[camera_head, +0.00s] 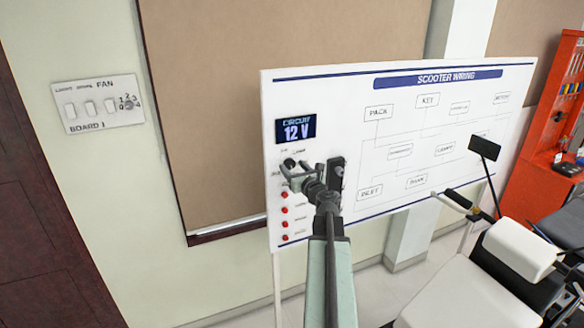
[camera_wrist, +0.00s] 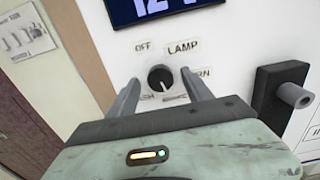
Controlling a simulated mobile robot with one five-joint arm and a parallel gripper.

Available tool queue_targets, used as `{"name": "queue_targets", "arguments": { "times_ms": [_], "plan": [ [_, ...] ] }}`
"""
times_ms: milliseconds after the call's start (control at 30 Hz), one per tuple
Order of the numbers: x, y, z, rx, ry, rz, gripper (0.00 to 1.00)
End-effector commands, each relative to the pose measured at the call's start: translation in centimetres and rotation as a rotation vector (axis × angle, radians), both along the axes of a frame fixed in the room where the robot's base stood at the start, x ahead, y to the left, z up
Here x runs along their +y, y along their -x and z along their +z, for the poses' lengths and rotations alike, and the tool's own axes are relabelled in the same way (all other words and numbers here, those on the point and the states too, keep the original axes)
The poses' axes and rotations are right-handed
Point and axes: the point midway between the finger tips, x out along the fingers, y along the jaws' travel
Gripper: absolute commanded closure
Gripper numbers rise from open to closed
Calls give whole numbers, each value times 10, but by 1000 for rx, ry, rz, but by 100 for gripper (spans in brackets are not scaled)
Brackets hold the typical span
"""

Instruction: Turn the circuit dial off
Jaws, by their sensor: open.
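The circuit dial (camera_wrist: 160,79) is a round black knob on the white board, between and just beyond my fingertips in the wrist view. Labels around it read OFF at upper left, LAMP at upper right and others partly hidden by my fingers. A pale mark on the knob points down, away from OFF. My gripper (camera_wrist: 159,84) is open, one finger on each side of the dial; I cannot tell whether they touch it. In the head view my gripper (camera_head: 294,168) is at the board's left part, below the display (camera_head: 296,130) reading CIRCUIT 12 V.
A black block with a grey peg (camera_wrist: 278,98) stands out from the board right of the dial. Several red buttons (camera_head: 285,210) run down the board's left edge. A switch panel (camera_head: 97,103) is on the left wall.

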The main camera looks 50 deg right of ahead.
Motion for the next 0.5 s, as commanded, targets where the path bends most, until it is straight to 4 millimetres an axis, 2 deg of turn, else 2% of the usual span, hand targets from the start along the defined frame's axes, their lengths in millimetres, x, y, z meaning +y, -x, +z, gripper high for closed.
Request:
{"name": "queue_targets", "arguments": {
  "times_ms": [100, 300, 500],
  "plan": [
    [-5, -10, 0, 0, 1, -1, 41],
    [-4, -10, 0, 0, 1, -1, 41],
    [-4, -10, 0, 0, 1, 0, 97]
  ]
}}
